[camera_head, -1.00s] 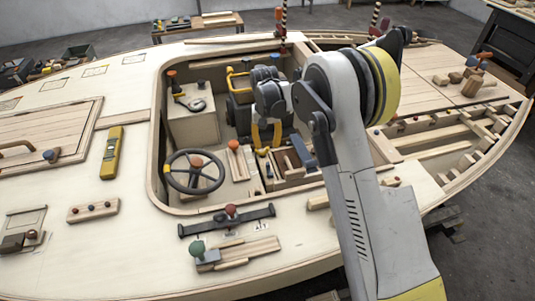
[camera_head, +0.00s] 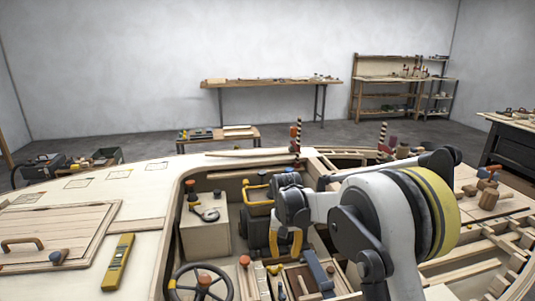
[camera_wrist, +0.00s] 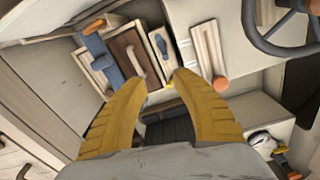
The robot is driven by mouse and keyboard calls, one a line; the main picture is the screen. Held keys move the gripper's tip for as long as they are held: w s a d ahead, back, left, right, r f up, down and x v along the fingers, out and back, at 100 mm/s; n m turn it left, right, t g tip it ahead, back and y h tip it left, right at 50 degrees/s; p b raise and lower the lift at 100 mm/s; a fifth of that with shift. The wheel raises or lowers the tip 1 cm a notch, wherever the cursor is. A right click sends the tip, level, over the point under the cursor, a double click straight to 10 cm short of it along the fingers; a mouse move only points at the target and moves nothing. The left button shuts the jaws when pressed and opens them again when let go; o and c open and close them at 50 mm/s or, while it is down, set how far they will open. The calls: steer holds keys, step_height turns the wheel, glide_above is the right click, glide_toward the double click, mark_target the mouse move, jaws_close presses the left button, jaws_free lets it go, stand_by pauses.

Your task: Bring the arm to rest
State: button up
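My gripper (camera_head: 287,256) hangs down over the cockpit well of the plywood hull (camera_head: 140,210), at the end of my white and grey arm. In the wrist view my gripper (camera_wrist: 158,78) shows two yellow fingers spread apart with nothing between them. Below the fingertips is a wooden box (camera_wrist: 128,48) with wooden and blue pieces in it. I cannot tell how far above it the tips are.
A black steering wheel (camera_head: 200,284) stands left of my gripper. A light box (camera_head: 205,228) with a clamp on it is at the well's left side. A yellow level (camera_head: 117,262) lies on the deck. Benches (camera_head: 272,82) stand along the back wall.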

steer(key=s+d+r+t, duration=0.2)
steer(key=s+d+r, duration=0.2)
steer(key=s+r, duration=0.35)
steer(key=s+d+r+t, duration=0.1)
steer(key=s+d+r, duration=0.2)
steer(key=s+r, duration=0.4)
steer(key=s+d+t, duration=0.2)
steer(key=s+d, duration=0.1)
steer(key=s, duration=0.5)
steer(key=s+d+r+t, duration=0.1)
steer(key=s+d, duration=0.1)
steer(key=s, duration=0.7)
steer(key=shift+d+t, duration=0.4)
steer(key=shift+s, duration=0.1)
